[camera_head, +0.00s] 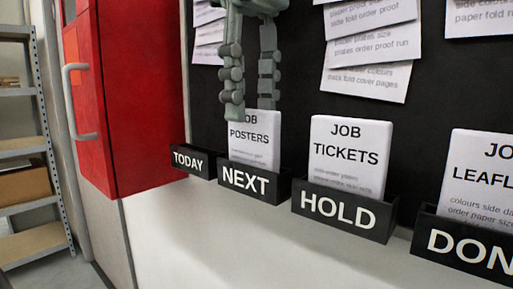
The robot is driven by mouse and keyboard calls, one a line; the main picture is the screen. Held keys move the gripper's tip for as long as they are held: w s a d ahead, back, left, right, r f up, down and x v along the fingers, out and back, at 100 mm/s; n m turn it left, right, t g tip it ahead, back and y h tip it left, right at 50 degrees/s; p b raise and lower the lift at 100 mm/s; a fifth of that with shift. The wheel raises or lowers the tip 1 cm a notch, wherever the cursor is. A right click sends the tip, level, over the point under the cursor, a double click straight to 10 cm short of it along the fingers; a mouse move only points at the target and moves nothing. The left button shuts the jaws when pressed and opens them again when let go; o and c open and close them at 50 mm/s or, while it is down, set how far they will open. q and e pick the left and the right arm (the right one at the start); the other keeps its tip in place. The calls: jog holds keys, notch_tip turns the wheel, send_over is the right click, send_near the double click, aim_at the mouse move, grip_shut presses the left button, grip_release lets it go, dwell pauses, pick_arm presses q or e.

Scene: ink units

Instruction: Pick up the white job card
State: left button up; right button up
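Three white job cards stand upright in black labelled pockets on the wall. The "JOB POSTERS" card (254,150) is in the NEXT pocket (246,182). The "JOB TICKETS" card (348,155) is in the HOLD pocket (340,208). A card starting "LEAFL" (482,178) is in a pocket reading "DON" (465,248), both cut off by the right edge. My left gripper (250,108) points down at the top of the POSTERS card, its two fingers apart. A finger covers the card's upper left corner; I cannot tell whether they touch. My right gripper is out of view.
The TODAY pocket (190,161) shows no card. Printed sheets (368,48) hang on the black board (290,90) behind. A red cabinet (130,90) with a grey handle juts out at the left, beside metal shelving (30,150). The wall below the pockets is bare.

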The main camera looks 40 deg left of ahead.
aim_at(253, 133)
pick_arm(q)
notch_tip(253, 133, down, 5)
jog(key=shift+w+r, duration=0.1)
jog(key=shift+r, duration=0.05)
grip_shut()
